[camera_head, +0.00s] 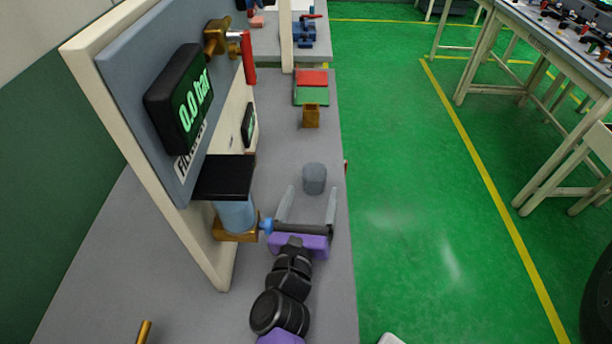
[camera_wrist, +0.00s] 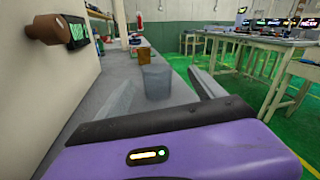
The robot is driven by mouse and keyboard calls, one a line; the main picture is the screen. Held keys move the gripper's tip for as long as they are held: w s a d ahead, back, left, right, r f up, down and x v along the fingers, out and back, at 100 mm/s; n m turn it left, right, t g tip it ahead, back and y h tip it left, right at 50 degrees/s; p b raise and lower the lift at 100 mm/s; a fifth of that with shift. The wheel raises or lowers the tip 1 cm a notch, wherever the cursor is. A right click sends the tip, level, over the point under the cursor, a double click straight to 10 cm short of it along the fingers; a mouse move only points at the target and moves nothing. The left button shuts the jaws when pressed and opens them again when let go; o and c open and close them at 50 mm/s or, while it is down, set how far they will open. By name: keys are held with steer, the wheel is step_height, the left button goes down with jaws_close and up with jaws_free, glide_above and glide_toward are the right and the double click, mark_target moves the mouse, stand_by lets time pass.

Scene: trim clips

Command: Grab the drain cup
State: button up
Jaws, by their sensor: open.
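The drain cup looks to be the grey cup (camera_head: 314,179) standing upright on the bench, near its right edge. In the wrist view the grey cup (camera_wrist: 156,82) stands ahead, between the lines of my two fingers. My purple gripper (camera_head: 309,194) is open, with its two grey fingers pointing at the cup. The cup appears at or just beyond the fingertips; I cannot tell the exact gap. My gripper also shows in the wrist view (camera_wrist: 165,88), with nothing held.
A brown block (camera_head: 311,116) and red and green trays (camera_head: 311,95) lie farther back. The bench's right edge is near.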

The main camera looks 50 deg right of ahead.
mark_target(318, 164)
steer(key=shift+w+d+m+g, duration=0.2)
steer(key=shift+w+d+m, duration=0.2)
steer(key=shift+d+m, duration=0.25)
steer(key=shift+w+d+m+g, duration=0.2)
steer(key=shift+w+d+m, duration=0.15)
steer(key=shift+d+m, duration=0.25)
steer(key=shift+w+d+m+h, duration=0.25)
steer(key=shift+w+d+h, duration=0.05)
steer(key=shift+d, duration=0.25)
steer(key=shift+w+f+p+x, duration=0.1)
steer(key=shift+p+x, duration=0.4)
steer(key=shift+x, duration=1.25)
steer(key=shift+w+f+p+x, duration=0.1)
steer(key=shift+p+x, duration=0.4)
steer(key=shift+x, duration=1.3)
steer(key=shift+a, duration=0.1)
steer(key=c, duration=1.4)
steer(key=shift+r, duration=0.1)
steer(key=shift+c, duration=0.2)
